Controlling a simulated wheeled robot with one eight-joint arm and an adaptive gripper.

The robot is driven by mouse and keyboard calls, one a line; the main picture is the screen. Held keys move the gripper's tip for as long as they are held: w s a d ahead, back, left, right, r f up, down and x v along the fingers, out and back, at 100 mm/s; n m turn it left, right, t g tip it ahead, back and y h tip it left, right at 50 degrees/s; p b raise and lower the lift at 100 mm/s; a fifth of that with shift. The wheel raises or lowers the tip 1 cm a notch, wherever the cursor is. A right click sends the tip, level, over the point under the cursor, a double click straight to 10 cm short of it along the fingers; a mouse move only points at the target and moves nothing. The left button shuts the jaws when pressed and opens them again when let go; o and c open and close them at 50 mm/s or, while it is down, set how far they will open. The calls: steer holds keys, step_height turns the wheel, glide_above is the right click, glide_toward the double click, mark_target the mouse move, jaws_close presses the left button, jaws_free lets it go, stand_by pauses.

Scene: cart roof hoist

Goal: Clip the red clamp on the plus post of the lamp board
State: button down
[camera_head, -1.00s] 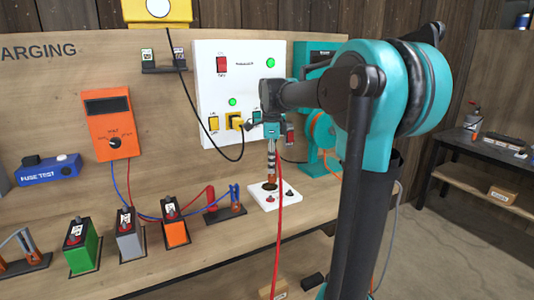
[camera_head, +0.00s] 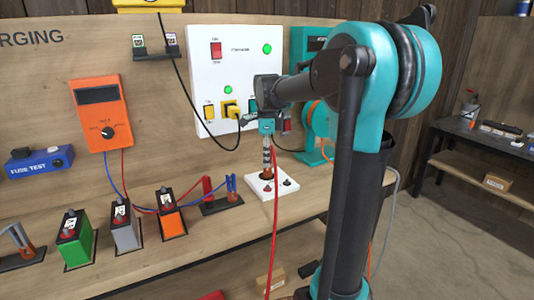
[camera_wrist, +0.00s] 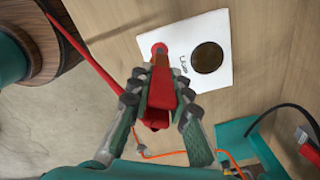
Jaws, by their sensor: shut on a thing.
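The white lamp board (camera_head: 259,190) lies on the bench, with a dark, unlit round lamp (camera_wrist: 207,57). Its red post (camera_wrist: 158,48) is at the board's edge in the wrist view; a black post (camera_head: 287,183) shows in the head view. My gripper (camera_wrist: 160,82) is shut on the red clamp (camera_wrist: 160,96), above the board. The clamp's coppery nose points at the red post and overlaps it in the wrist view. I cannot tell whether its jaws are around the post or only above it. A red cable (camera_head: 272,225) hangs from the clamp past the bench edge.
A white power panel (camera_head: 235,75) stands behind, with a yellow plug (camera_head: 230,109) and black cable. To the left are orange, grey and green batteries (camera_head: 76,240) and an orange meter (camera_head: 98,112). A teal machine (camera_head: 313,140) stands right of the board.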

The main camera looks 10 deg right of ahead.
mark_target(267, 173)
steer(key=shift+f, duration=1.4)
steer(key=shift+f, duration=1.65)
steer(key=c, duration=1.3)
jaws_free()
steer(key=shift+c, duration=0.2)
step_height(267, 173, up, 12)
steer(key=shift+r, duration=0.1)
